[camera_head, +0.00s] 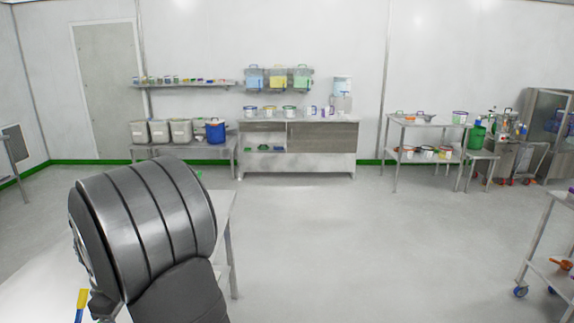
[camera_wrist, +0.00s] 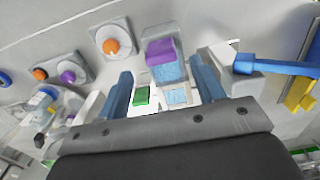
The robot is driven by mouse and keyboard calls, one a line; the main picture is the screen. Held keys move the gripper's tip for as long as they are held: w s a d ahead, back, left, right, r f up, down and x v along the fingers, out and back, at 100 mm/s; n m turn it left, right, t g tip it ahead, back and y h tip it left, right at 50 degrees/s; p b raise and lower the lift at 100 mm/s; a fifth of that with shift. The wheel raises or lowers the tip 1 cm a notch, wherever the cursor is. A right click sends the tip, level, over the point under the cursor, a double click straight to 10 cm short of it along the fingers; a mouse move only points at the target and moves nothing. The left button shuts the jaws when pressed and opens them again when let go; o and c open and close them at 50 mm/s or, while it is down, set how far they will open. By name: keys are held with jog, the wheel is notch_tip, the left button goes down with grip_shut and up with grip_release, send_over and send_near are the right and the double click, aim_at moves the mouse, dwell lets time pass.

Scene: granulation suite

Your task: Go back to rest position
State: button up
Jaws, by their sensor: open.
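My gripper (camera_wrist: 162,70) is open in the wrist view, with its two blue fingers spread apart. Nothing is clamped between them. A purple-topped container with a light blue front (camera_wrist: 160,50) and a small green block (camera_wrist: 142,96) show between and beyond the fingers; the distance to them is hard to tell. In the head view a large grey link of my arm fills the lower left, over a white table (camera_head: 214,214). My fingers do not show in that view.
In the wrist view, a blue-handled tool (camera_wrist: 270,65) and a yellow item (camera_wrist: 300,94) lie right, and plates with orange (camera_wrist: 111,46) and purple (camera_wrist: 68,77) knobs left. In the head view, a wheeled cart (camera_head: 538,240) stands right; the middle floor is clear.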

notch_tip(320, 180, up, 9)
notch_tip(320, 180, down, 18)
jog(key=shift+r, duration=0.15)
jog(key=a, duration=1)
jog(key=shift+a+r, duration=0.15)
jog(key=shift+r, duration=0.25)
notch_tip(320, 180, up, 17)
notch_tip(320, 180, down, 6)
jog(key=w+m, duration=0.2)
jog(key=m, duration=0.6)
jog(key=shift+w+r+g, duration=0.25)
jog(key=shift+g, duration=0.15)
